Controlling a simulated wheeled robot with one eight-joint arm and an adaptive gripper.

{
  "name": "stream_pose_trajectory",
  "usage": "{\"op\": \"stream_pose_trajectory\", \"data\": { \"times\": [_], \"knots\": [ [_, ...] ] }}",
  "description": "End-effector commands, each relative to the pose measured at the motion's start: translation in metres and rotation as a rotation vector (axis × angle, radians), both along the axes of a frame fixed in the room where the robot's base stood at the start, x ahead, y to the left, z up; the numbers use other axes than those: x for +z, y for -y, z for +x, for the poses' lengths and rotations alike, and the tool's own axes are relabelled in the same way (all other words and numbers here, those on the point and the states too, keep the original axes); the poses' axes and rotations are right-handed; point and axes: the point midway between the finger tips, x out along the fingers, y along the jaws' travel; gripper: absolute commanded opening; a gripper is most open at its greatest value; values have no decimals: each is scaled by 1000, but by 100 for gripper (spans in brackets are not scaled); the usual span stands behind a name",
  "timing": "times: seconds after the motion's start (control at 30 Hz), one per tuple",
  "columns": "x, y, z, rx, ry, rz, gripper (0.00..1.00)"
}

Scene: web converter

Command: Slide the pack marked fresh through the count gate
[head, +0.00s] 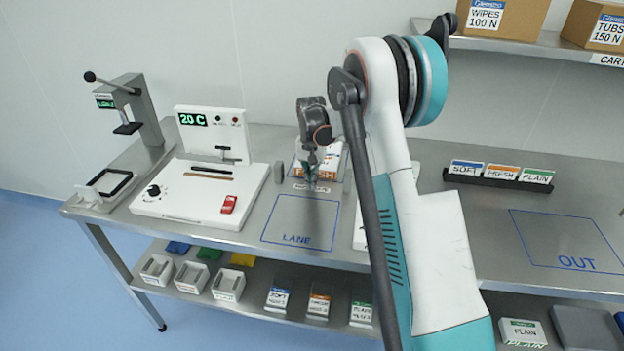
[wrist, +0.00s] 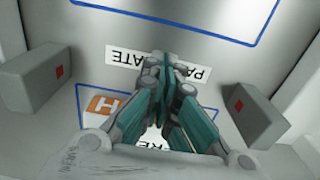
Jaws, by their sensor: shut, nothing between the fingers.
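The pack marked fresh (head: 328,160) stands on the bench behind my gripper (head: 311,186), with its orange label partly hidden. In the wrist view, part of its orange and white label (wrist: 103,104) shows upside down beside my fingers. My gripper is shut and empty, and its fingers also show in the wrist view (wrist: 158,88). The count gate has a grey left post (head: 279,172) and a right post (head: 347,178). In the wrist view, grey blocks with red squares stand left (wrist: 35,78) and right (wrist: 255,115) of my fingers. I cannot tell whether my fingertips touch the pack.
The blue-outlined LANE area (head: 300,222) in front of the gate is clear. A white machine reading 20 C (head: 205,190) stands left. A rack of label cards (head: 498,176) and the empty OUT area (head: 568,238) are right. My arm hides part of the bench.

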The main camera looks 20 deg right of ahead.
Motion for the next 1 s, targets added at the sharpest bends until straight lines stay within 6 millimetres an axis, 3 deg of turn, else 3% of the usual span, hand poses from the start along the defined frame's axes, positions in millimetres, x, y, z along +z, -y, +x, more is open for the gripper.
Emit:
{"op": "stream_pose_trajectory", "data": {
  "times": [0.07, 0.2, 0.5, 0.87, 1.0],
  "knots": [
    [0, -5, -7, 1, 0, 0, 0],
    [39, -3, -5, 0, 0, 0, 0],
    [89, -3, -5, 0, 0, 0, 0],
    [102, -4, -6, 2, 2, 0, 0],
    [120, -12, -16, 26, 24, -5, 0]
  ]
}}
